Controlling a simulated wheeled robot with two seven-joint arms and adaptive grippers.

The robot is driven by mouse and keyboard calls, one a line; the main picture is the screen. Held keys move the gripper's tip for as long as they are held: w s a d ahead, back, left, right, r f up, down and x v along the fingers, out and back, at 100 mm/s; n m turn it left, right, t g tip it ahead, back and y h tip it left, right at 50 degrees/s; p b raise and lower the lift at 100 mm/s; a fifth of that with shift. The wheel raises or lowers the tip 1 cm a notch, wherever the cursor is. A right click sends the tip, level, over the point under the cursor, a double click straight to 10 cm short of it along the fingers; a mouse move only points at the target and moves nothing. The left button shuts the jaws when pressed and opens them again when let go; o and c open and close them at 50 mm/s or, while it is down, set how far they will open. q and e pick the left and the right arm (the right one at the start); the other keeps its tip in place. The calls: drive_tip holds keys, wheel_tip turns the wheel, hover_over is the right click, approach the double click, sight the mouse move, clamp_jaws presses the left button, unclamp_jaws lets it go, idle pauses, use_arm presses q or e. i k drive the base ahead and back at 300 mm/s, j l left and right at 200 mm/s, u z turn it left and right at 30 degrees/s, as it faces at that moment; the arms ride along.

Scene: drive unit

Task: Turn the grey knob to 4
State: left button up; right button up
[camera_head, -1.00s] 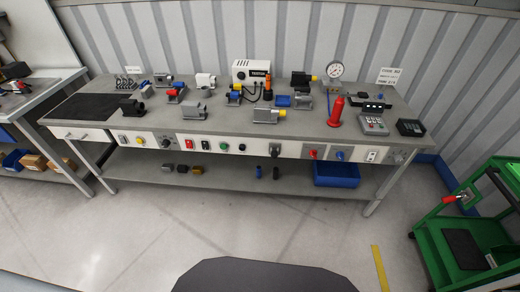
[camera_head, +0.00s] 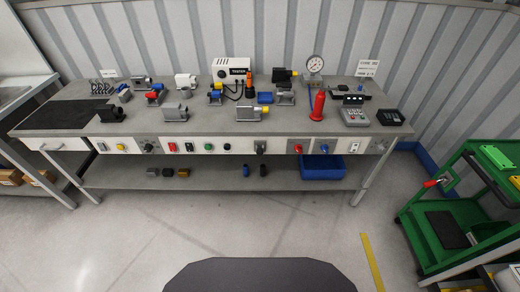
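A row of controls runs along the front panel of the workbench (camera_head: 240,176). At its right end a small grey knob (camera_head: 380,146) appears to sit on a grey plate. A dark knob (camera_head: 148,147) sits on another grey plate toward the left, and a dark grey handle-like control (camera_head: 260,147) is right of the middle. Which of these is the task's grey knob is not certain. Any numbers or pointer marks are too small to read. Neither of my grippers is in view.
Red (camera_head: 298,148) and blue (camera_head: 325,147) controls are on the panel's right half. A blue bin (camera_head: 322,167) stands on the lower shelf. A green cart (camera_head: 435,215) stands at right, near yellow floor tape (camera_head: 371,262). The floor before the bench is clear.

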sight(380, 148)
drive_tip(key=z, duration=1.25)
